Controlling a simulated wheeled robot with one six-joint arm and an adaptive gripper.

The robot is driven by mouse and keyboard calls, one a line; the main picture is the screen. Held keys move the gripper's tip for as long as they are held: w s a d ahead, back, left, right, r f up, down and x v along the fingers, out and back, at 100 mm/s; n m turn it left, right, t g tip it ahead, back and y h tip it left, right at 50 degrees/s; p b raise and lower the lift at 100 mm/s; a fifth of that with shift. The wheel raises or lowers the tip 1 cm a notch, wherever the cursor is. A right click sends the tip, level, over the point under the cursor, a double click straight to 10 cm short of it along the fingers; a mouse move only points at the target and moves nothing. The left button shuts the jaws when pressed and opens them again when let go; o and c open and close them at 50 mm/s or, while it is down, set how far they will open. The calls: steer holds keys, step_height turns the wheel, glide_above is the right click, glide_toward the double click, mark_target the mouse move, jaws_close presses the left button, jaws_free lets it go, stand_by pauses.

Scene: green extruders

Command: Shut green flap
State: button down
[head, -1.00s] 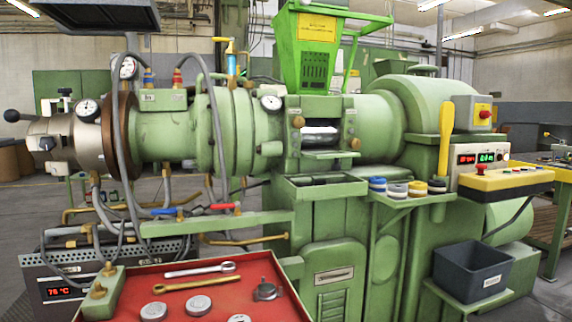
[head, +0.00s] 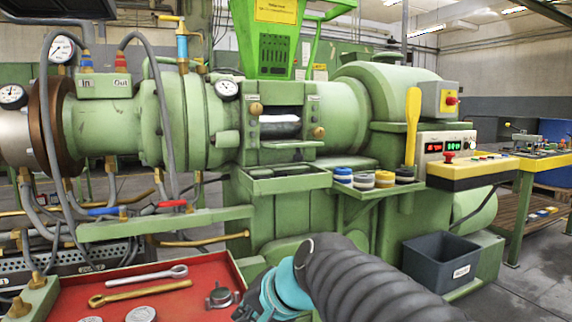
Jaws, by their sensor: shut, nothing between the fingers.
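The green extruder has an open feed window (head: 281,124) under its hopper, with a shiny metal roller showing inside. A green flap (head: 283,152) appears to hang down below this window; its exact outline is hard to tell from the housing. Brass knobs (head: 318,132) sit beside the window. My gripper (head: 246,306) is low in the picture, dark and partly hidden by my teal wrist and ribbed arm. It is shut and empty, in front of the machine, well below the window and apart from the flap.
A red tray (head: 205,302) with wrenches and metal discs lies at lower left. A green shelf with several coloured jars (head: 384,179), a yellow-handled lever (head: 412,125) and a control panel (head: 466,171) are on the right. A grey bin (head: 440,262) stands below. Hoses hang at left.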

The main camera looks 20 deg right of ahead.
steer(key=w+d+r+m+t+y+b, duration=0.1)
steer(key=w+d+r+m+t+b, duration=0.15)
steer(key=w+r+m, duration=0.45)
steer(key=w+d+r+m+t+y+b, duration=0.1)
steer(key=w+d+r+m+t, duration=0.3)
steer(key=w, duration=0.5)
steer(key=w+d+r+m+t+h+b, duration=0.25)
steer(key=w+d+m, duration=0.25)
steer(key=d+m, duration=0.35)
steer(key=w+d+r+m+t+h+b, duration=0.1)
steer(key=w+d+r+m+t+h, duration=0.25)
steer(key=w+d+m, duration=0.4)
steer(key=shift+g+y, duration=0.3)
steer(key=shift+g, duration=0.05)
steer(key=w, duration=0.2)
steer(key=w+r+p, duration=0.1)
steer(key=w, duration=0.2)
steer(key=w+d+r+p, duration=0.1)
steer(key=w, duration=0.1)
steer(key=shift+w+d+r, duration=0.1)
steer(key=shift+w+r, duration=0.05)
steer(key=shift+w, duration=0.1)
